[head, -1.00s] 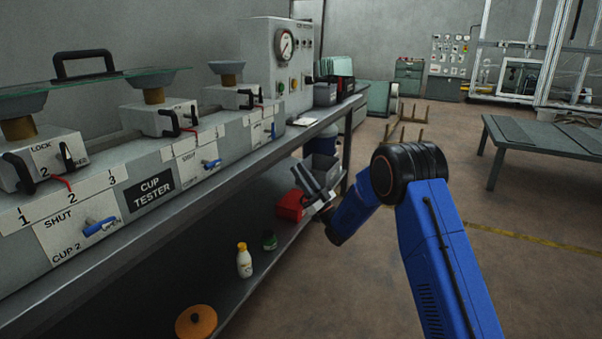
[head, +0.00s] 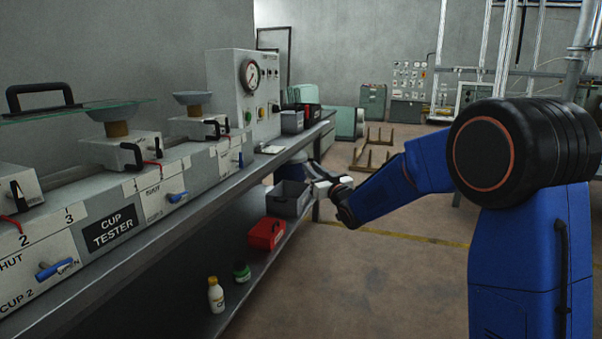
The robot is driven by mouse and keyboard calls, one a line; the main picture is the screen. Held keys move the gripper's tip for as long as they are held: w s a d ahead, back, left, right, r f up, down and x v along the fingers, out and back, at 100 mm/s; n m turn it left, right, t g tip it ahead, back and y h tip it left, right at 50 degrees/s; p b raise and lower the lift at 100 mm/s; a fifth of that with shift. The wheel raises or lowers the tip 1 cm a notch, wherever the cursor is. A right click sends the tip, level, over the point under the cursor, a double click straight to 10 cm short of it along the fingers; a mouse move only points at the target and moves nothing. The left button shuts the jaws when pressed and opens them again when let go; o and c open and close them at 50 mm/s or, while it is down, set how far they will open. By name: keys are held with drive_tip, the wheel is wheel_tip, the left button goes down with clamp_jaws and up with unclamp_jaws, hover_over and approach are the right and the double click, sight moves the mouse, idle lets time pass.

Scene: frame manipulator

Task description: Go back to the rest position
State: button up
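My gripper (head: 318,186) is at the end of my blue arm (head: 400,188), in front of the workbench's edge near its far end. It is small in the head view and points left toward the bench. I cannot make out its fingers clearly, so whether it is open or shut does not show. No held object is visible at it. A grey bin (head: 288,204) on the lower shelf is just left of and below the gripper in the picture.
The workbench (head: 240,185) runs along the left with a cup tester (head: 105,225) on it. Its lower shelf holds a red box (head: 266,233), a white bottle (head: 216,295) and a green jar (head: 241,271). Floor right of the bench is open.

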drive_tip(key=s+d+f+m+g+h, duration=0.2)
drive_tip(key=s+d+m+g+h, duration=0.45)
drive_tip(key=s+d, duration=1.4)
drive_tip(key=s+d+f+g+h, duration=0.1)
drive_tip(key=s+f, duration=0.3)
drive_tip(key=s, duration=0.8)
drive_tip(key=s+d+f+g+h, duration=0.1)
drive_tip(key=s+d+f+g, duration=0.1)
drive_tip(key=s, duration=1)
drive_tip(key=s+d+f+g+h, duration=0.1)
drive_tip(key=s+f+g, duration=0.2)
drive_tip(key=s, duration=1)
wheel_tip(320, 180, down, 3)
drive_tip(key=shift+d+r+n, duration=0.1)
drive_tip(key=shift+d+n, duration=0.2)
drive_tip(key=shift+n, duration=0.05)
